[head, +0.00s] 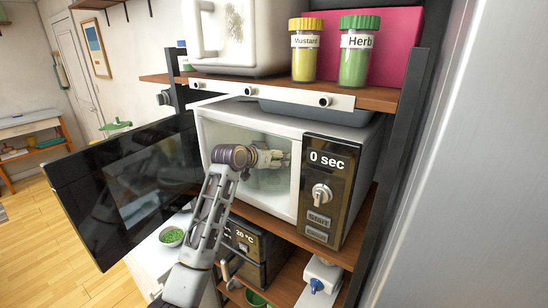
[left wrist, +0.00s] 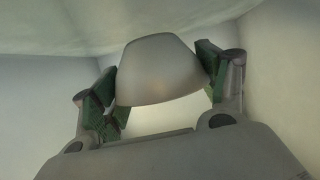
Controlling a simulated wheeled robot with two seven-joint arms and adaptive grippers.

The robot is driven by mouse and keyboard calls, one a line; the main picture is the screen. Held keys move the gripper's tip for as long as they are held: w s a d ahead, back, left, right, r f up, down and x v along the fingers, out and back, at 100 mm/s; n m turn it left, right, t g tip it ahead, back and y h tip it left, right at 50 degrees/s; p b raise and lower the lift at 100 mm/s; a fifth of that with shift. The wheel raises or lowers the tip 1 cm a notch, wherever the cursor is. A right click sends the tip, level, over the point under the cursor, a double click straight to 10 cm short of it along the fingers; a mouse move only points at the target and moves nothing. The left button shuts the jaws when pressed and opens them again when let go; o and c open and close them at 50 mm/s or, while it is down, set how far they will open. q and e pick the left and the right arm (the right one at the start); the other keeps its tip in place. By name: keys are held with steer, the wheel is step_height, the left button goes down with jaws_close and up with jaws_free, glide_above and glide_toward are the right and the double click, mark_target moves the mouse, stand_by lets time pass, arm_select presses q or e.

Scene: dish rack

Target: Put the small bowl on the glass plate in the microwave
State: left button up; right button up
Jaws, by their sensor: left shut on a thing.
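The microwave (head: 335,127) stands on a shelf with its door (head: 135,185) swung open to the left. My left gripper (head: 278,158) reaches through the opening into the cavity. In the left wrist view my left gripper (left wrist: 160,88) is shut on a small grey bowl (left wrist: 160,68), with one finger on each side of it. Pale cavity walls surround it. In the head view the bowl is hard to make out at the gripper. I cannot clearly make out the glass plate in either view. My right gripper is not in view.
A shelf board (head: 385,99) with mustard (head: 304,60) and herb (head: 356,62) jars runs above the microwave. A bowl with green contents (head: 171,236) sits lower left, below the door. A dark oven (head: 250,245) is below. A grey panel (head: 470,170) fills the right side.

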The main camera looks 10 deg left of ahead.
arm_select(q)
steer(key=shift+f, duration=0.3)
steer(key=shift+f, duration=0.4)
steer(key=shift+f, duration=0.25)
stand_by(0.7)
steer(key=o, duration=1.2)
steer(key=shift+f, duration=0.1)
steer(key=shift+s, duration=0.1)
steer(key=shift+v, duration=5.95)
steer(key=shift+a, duration=0.1)
jaws_close()
